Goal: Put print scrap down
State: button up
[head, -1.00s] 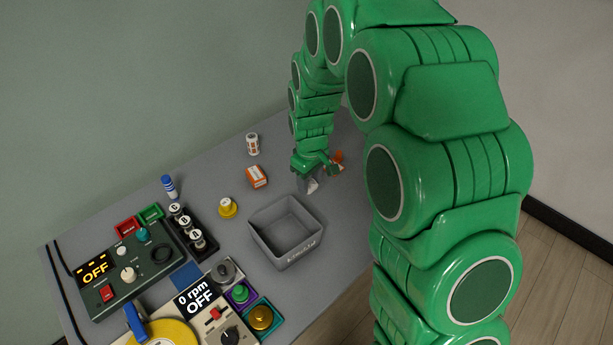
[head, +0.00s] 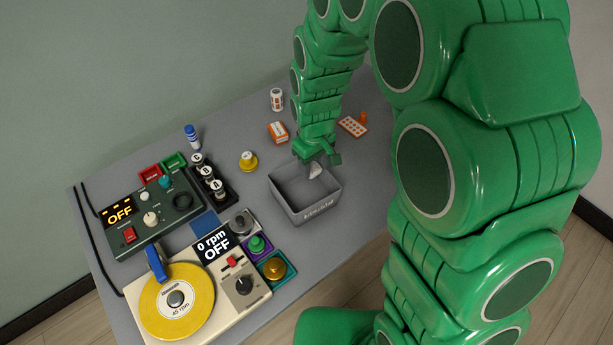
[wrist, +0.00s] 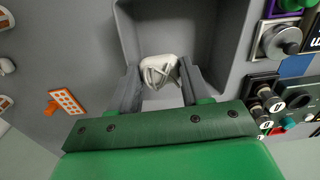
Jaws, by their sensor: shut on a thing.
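The print scrap (wrist: 160,70) is a small whitish, stringy lump held between the fingers of my gripper (wrist: 160,88) in the wrist view. In the head view the scrap (head: 315,170) shows just below my green gripper (head: 318,160), over the grey bin. The grey open bin (head: 318,211) has lettering on its front wall. In the wrist view the bin (wrist: 218,30) lies beneath the scrap, and its visible floor looks empty. I cannot tell exactly how high the scrap is above the floor.
An orange-and-white box (head: 278,132), a yellow knob-like piece (head: 248,161) and a white canister (head: 277,99) stand beyond the bin. An orange perforated block (head: 353,126) lies to the right. Control panels (head: 150,215) and a yellow turntable (head: 175,305) fill the left side.

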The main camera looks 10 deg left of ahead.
aim_at(304, 197)
jog(key=shift+s+a+f, duration=0.5)
jog(key=shift+s+a, duration=0.2)
jog(key=shift+a, duration=0.2)
jog(key=shift+s+a+f, duration=0.1)
jog(key=shift+f, duration=2)
jog(key=shift+s+a+f, duration=0.1)
jog(key=shift+f, duration=2)
jog(key=shift+f, duration=0.1)
jog(key=o, duration=1)
